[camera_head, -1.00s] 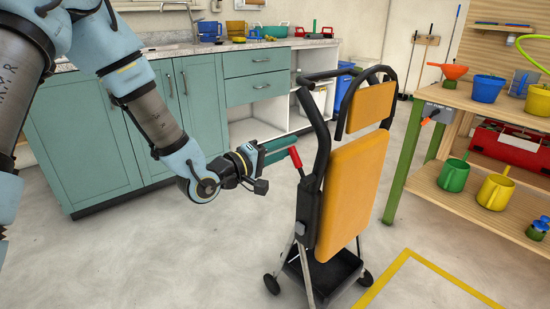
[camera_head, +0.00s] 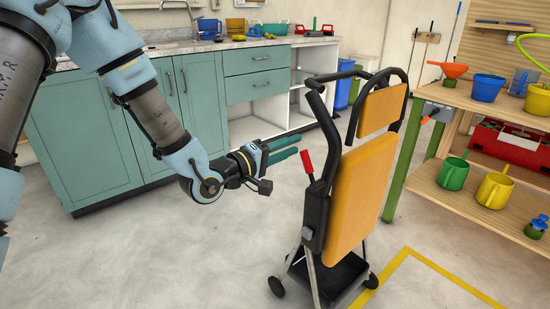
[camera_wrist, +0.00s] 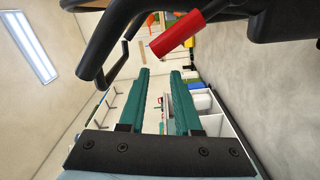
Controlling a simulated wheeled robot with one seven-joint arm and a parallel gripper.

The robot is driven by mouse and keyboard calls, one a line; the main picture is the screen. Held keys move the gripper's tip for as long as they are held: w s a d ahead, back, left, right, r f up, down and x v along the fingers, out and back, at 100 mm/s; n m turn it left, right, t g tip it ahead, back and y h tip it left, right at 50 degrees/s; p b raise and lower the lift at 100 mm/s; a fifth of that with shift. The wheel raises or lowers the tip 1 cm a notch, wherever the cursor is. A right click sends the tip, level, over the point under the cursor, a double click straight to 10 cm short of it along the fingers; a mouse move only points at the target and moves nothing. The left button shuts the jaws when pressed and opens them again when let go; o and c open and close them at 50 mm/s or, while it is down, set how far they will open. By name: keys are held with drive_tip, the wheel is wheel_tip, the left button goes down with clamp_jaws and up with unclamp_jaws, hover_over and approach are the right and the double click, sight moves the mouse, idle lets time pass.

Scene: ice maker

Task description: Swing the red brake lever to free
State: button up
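The red brake lever (camera_head: 307,162) sticks up from the left side of a black-framed wheeled chair or cart with orange pads (camera_head: 358,198). The lever leans slightly left. In the wrist view the red lever grip (camera_wrist: 176,35) shows near the top, beyond and above the fingertips. My gripper (camera_head: 298,144) is left of the chair frame, with its green fingertips just above and left of the lever's top. In the wrist view my gripper (camera_wrist: 160,74) has a clear gap between its fingers and nothing in it. It is open. The lever's pivot is not clear.
A black handle bar (camera_wrist: 105,45) of the chair is close to my fingers in the wrist view. Teal cabinets (camera_head: 90,140) stand behind my arm. A wooden shelf (camera_head: 470,208) with pots is at right. The floor (camera_head: 180,255) at front left is clear.

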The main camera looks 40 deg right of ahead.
drive_tip(key=o, duration=0.3)
drive_tip(key=a, duration=0.7)
drive_tip(key=shift+w+p, duration=0.2)
drive_tip(key=shift+p, duration=0.2)
idle(0.4)
